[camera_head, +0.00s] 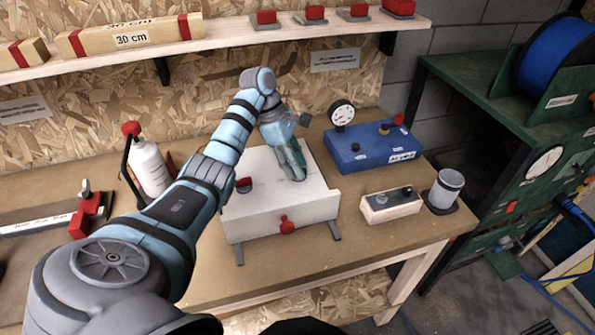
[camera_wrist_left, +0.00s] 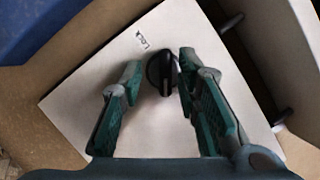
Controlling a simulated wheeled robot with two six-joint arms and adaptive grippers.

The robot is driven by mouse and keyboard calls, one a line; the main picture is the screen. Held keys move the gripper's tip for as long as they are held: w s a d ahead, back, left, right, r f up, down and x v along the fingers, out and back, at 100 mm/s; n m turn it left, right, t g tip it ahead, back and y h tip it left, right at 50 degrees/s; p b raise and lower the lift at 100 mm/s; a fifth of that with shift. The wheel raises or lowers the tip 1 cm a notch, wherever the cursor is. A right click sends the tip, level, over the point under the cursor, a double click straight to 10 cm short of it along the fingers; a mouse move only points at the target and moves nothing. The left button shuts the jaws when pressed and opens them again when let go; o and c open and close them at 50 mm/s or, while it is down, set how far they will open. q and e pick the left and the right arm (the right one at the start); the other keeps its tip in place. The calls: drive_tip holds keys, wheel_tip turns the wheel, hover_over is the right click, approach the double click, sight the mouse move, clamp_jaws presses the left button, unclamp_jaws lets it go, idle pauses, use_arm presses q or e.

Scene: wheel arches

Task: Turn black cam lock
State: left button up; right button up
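The black cam lock (camera_wrist_left: 161,74) is a round black knob with a raised grip on the top of a white box (camera_head: 262,210). The white box top (camera_wrist_left: 75,98) fills much of the left wrist view, with a small "Lock" label beside the knob. My left gripper (camera_head: 294,172) points down over the box top. In the left wrist view its two green fingers (camera_wrist_left: 160,64) are apart. The knob shows between them, closer to the right finger; whether that finger touches it I cannot tell. In the head view the gripper hides the knob. My right gripper is not in view.
The box has a red knob (camera_head: 286,227) on its front and a red-topped part (camera_head: 244,185) on its top left. A blue gauge box (camera_head: 372,152), a small switch box (camera_head: 392,205) and a grey cup (camera_head: 446,188) stand to the right. A white bottle (camera_head: 152,166) stands left.

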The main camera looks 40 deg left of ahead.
use_arm(q)
drive_tip(key=shift+w+d+f, duration=0.1)
drive_tip(key=shift+w+f, duration=0.05)
drive_tip(key=shift+f, duration=0.05)
drive_tip(key=shift+s, duration=0.2)
drive_tip(key=shift+s+r, duration=0.25)
drive_tip(key=shift+s, duration=0.1)
drive_tip(key=shift+c, duration=0.6)
drive_tip(key=c, duration=0.3)
drive_tip(key=shift+w, duration=0.15)
clamp_jaws()
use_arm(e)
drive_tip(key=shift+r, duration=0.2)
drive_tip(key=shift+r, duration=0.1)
